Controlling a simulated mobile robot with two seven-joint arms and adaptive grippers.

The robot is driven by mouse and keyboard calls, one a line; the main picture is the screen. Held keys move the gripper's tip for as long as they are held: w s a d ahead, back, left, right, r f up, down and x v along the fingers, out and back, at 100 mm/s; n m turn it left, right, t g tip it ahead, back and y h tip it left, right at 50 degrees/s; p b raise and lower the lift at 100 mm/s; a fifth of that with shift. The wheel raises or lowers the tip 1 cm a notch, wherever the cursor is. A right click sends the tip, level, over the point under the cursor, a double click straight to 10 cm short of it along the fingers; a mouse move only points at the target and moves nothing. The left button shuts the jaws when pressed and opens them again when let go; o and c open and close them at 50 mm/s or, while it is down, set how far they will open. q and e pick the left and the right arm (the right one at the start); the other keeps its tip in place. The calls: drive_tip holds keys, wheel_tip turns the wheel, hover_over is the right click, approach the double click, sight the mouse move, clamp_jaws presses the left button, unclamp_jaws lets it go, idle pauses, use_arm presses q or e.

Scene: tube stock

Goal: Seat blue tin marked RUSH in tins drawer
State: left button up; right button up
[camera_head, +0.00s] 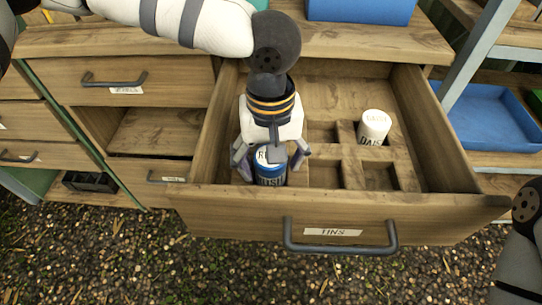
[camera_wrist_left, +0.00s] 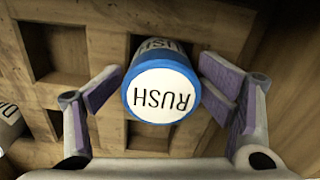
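The blue tin marked RUSH (camera_head: 271,175) is upright inside the open tins drawer (camera_head: 340,215), towards its front left. Its white lid (camera_wrist_left: 162,92) faces the left wrist camera. My left gripper (camera_head: 270,165) points down over the tin, with a finger on either side. The fingers look spread, with narrow gaps beside the tin; in the wrist view the purple pads (camera_wrist_left: 162,70) flank it. The drawer front hides the tin's base from the head view, so I cannot tell whether it is fully in a compartment. My right gripper is out of view.
A white-lidded tin marked DAISY or similar (camera_head: 375,125) stands in the drawer's right part. Wooden dividers (camera_head: 355,165) form square compartments, some empty. A closed drawer (camera_head: 130,80) is at the left. Blue bins (camera_head: 490,115) are at the right and back.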

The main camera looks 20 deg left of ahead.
use_arm(q)
drive_tip(key=shift+a+r, duration=0.1)
drive_tip(key=shift+a, duration=0.05)
idle(0.4)
drive_tip(key=shift+w+r, duration=0.15)
drive_tip(key=shift+r, duration=0.2)
wheel_tip(320, 180, up, 11)
drive_tip(key=shift+r, duration=0.2)
drive_tip(key=shift+f, duration=0.1)
